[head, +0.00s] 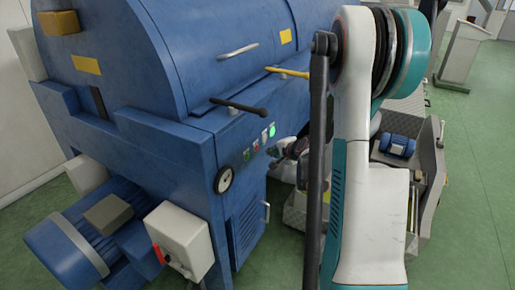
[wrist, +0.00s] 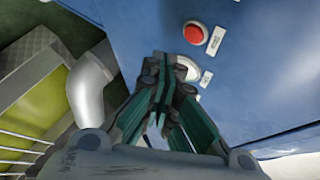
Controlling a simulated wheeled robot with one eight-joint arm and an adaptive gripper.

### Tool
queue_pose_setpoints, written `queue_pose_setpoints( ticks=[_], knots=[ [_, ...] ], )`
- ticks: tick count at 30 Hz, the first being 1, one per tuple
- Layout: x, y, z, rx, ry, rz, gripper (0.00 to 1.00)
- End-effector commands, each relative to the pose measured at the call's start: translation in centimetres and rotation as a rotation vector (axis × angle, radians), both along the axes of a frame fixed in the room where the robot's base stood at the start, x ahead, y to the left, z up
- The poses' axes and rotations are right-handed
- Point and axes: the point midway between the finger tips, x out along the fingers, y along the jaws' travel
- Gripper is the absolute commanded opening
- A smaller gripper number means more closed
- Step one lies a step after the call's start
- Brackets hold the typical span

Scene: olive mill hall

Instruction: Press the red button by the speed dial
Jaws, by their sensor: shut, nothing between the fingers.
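In the wrist view a round red button (wrist: 194,33) in a pale ring sits on the blue panel, with a white label (wrist: 215,40) beside it. Below it is a round white fitting (wrist: 188,69), partly covered by my gripper; I cannot tell whether it is the speed dial. My gripper (wrist: 168,64) is shut and empty, its tips over the panel below and left of the red button. The button is uncovered. In the head view the small control row (head: 257,141) is on the blue machine's front; my gripper is not clearly seen there.
The blue machine (head: 215,70) has a black lever (head: 238,107), a yellow lever (head: 287,71) and a round gauge (head: 224,180) near the controls. A grey box (head: 180,240) with a red handle stands lower left. Green floor (head: 470,215) is open at right.

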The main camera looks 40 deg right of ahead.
Motion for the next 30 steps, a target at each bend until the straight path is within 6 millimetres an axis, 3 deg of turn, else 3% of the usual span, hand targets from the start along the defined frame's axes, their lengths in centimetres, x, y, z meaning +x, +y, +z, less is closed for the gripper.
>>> queue_pose_setpoints(
  ticks=[9, 30],
  knots=[
    [2.0, 0.9, -0.1, 0.0, 0.0, 0.001, 0.0],
    [2.0, 0.9, -0.1, 0.0, 0.0, 0.0, 0.0]
  ],
)
